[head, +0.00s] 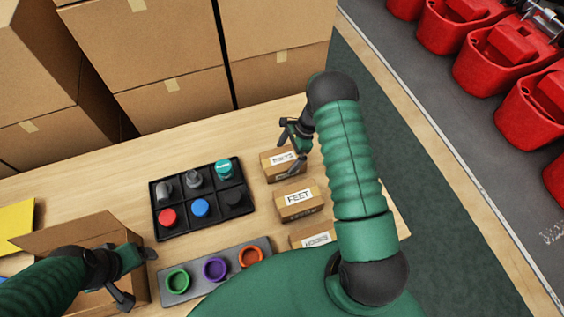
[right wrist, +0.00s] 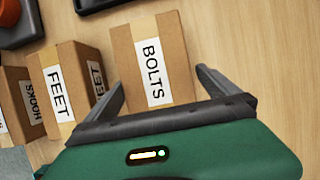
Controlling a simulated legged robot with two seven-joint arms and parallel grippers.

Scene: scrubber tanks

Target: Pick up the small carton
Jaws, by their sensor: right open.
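Three small cardboard cartons stand in a row on the wooden table. The BOLTS carton (head: 271,166) is farthest back, the FEET carton (head: 298,201) is in the middle, and the HOOKS carton (head: 311,236) is nearest, partly hidden by my right arm. My right gripper (head: 290,146) is open at the BOLTS carton. In the right wrist view the BOLTS carton (right wrist: 177,52) lies ahead between the open fingers, with no grip on it; the FEET carton (right wrist: 72,78) is left of it. My left gripper (head: 134,276) looks open beside an open cardboard box (head: 75,234).
A black compartment tray (head: 180,226) with knobs and caps lies left of the cartons. A grey holder (head: 222,272) with green, purple and orange rings is in front of it. Large boxes (head: 170,60) stand behind the table. Red bins (head: 495,55) are at the right.

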